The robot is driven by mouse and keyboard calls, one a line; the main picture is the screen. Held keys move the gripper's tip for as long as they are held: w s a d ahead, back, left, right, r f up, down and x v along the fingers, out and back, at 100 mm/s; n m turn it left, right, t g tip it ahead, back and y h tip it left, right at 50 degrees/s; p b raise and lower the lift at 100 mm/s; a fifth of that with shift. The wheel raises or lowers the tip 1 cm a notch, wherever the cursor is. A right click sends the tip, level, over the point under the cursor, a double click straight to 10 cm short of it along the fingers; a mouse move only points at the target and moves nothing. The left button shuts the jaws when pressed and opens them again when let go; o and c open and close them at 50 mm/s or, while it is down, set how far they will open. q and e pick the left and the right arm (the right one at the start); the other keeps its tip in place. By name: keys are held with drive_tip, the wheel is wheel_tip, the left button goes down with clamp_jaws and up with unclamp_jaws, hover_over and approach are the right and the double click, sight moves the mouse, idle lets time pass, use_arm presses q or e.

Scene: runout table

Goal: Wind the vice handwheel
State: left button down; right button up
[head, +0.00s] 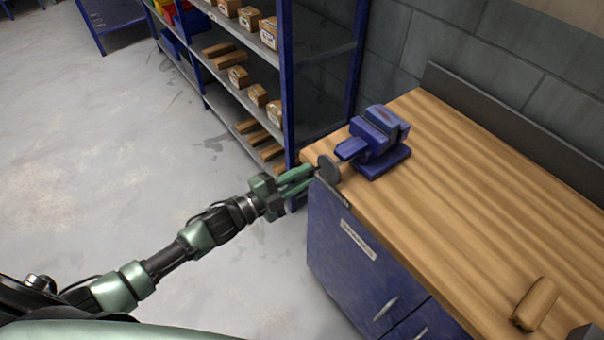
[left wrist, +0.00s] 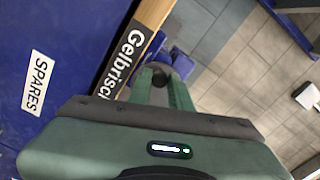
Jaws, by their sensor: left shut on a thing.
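A blue bench vice (head: 380,143) stands at the near left corner of the wooden workbench. Its dark round handwheel (head: 329,171) faces left, just past the bench edge. My left gripper (head: 312,178) reaches in from the left, its green fingers at the handwheel. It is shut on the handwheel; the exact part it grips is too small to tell. In the left wrist view, the fingers (left wrist: 164,86) converge on a dark round part of the handwheel (left wrist: 159,71), with the blue vice (left wrist: 177,62) behind. My right gripper is not in view.
The wooden workbench (head: 460,185) has a blue drawer cabinet (head: 345,255) below. A brown block (head: 535,304) lies on its near right part. A blue shelf rack (head: 320,60) with cartons stands behind on the left. The grey floor (head: 90,160) at left is open.

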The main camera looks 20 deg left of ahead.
use_arm(q)
drive_tip(key=n, duration=0.1)
drive_tip(key=f+n, duration=0.1)
drive_tip(key=n, duration=0.1)
drive_tip(key=shift+s+d+p, duration=0.2)
drive_tip(key=shift+p, duration=0.15)
drive_tip(key=shift+n, duration=0.3)
drive_tip(key=shift+s+d+n+p, duration=0.15)
drive_tip(key=shift+n+p, duration=0.2)
drive_tip(key=shift+n, duration=0.35)
drive_tip(key=shift+d+f+n, duration=0.15)
drive_tip(key=shift+f+n, duration=0.2)
drive_tip(key=shift+n, duration=0.45)
drive_tip(key=shift+s, duration=0.1)
